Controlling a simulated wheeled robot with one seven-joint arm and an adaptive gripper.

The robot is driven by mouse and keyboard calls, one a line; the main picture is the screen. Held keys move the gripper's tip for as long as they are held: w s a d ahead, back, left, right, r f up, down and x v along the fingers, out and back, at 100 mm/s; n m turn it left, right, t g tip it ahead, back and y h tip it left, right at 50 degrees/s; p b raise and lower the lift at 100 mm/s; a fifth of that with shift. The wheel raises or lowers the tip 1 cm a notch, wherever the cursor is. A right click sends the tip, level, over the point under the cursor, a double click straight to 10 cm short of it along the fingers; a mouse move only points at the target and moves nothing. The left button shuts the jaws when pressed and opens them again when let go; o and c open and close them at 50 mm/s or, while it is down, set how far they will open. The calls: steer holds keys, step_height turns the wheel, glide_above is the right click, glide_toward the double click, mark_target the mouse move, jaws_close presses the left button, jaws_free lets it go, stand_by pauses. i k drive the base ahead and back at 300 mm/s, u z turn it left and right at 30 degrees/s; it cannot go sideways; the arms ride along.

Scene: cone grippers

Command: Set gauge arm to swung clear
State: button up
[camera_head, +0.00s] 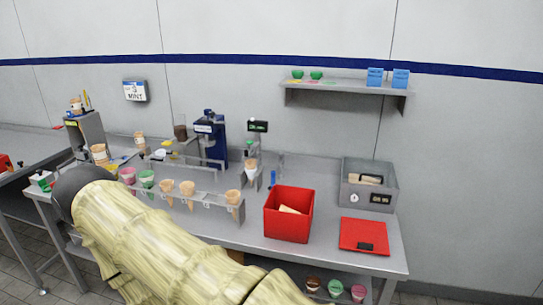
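I cannot pick out the gauge arm for certain at this size. Near the middle of the bench a small black display with green text (258,126) stands on a thin post. Below it a white-wrapped cone (251,170) stands upright among grey metal parts, with a small green piece just above it. Whether any arm there lies over the cone or to its side is too small to tell. My pale, ribbed arm crosses the lower left, with a dark rounded joint at its far end. My gripper does not show.
A rack of several cones (208,202), a red bin (288,214), a red scale (364,236) and a grey box (369,184) stand on the bench. A blue machine (211,138) stands behind. A shelf (345,87) hangs above. Bare bench shows between rack and red bin.

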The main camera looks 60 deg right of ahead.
mark_target(247, 154)
steer(key=k, duration=0.25)
steer(key=z, duration=0.7)
